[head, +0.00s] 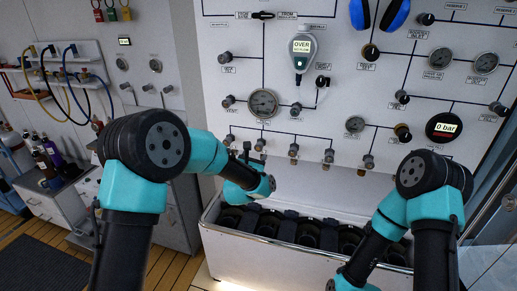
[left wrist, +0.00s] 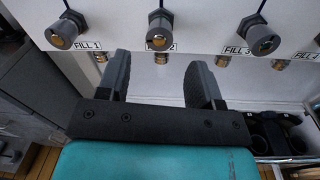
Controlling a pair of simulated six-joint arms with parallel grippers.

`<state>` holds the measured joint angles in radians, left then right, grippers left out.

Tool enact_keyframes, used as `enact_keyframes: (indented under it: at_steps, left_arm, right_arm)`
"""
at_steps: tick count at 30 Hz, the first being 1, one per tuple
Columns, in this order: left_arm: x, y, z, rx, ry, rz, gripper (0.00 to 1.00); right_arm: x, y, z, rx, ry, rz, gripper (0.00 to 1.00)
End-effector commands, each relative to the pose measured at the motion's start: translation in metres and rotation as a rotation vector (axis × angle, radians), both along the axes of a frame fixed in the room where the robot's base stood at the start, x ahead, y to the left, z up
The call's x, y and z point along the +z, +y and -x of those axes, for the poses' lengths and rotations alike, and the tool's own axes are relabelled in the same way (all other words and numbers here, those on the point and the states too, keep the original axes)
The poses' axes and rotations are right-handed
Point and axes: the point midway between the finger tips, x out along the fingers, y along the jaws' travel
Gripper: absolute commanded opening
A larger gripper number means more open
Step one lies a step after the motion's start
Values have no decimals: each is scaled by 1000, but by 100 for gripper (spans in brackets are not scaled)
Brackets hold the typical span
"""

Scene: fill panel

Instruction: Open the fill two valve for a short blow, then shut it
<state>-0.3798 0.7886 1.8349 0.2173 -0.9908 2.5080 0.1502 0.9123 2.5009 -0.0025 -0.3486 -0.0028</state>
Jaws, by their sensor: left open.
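The fill two valve is a grey knob with a brass-coloured centre (left wrist: 160,30) on the white panel, between the fill 1 knob (left wrist: 65,30) and the fill 3 knob (left wrist: 259,35) in the left wrist view. In the head view the fill two knob (head: 260,145) is in the lower row. My left gripper (left wrist: 158,80) is open and empty, its two fingers apart just below the fill two knob, one to either side of it in the picture. In the head view my left gripper (head: 253,157) is small and partly hidden by its wrist. My right gripper is out of view.
A white trough (head: 270,245) with dark holders stands below the panel. Gauges, including one (head: 263,103), and other knobs crowd the panel above. A round display (head: 444,127) reads 0 bar. A hung handheld display (head: 302,48) reads OVER.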

Motion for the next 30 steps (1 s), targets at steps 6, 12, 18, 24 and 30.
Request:
enact_keyframes:
  at_steps: [6, 12, 18, 24, 30]
  left_arm:
    - [0, -7, -34, 2, 0, 1, 60]
    - [0, -12, -57, 2, -1, 1, 60]
    - [0, -14, -67, 0, 0, 0, 60]
    - [0, -14, -68, 0, 0, 0, 60]
    - [0, -14, -68, 0, 0, 0, 47]
  right_arm:
    - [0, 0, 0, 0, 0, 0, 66]
    - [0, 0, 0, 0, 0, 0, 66]
    - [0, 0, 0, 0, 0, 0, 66]
    - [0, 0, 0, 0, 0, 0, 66]
    - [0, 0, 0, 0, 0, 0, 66]
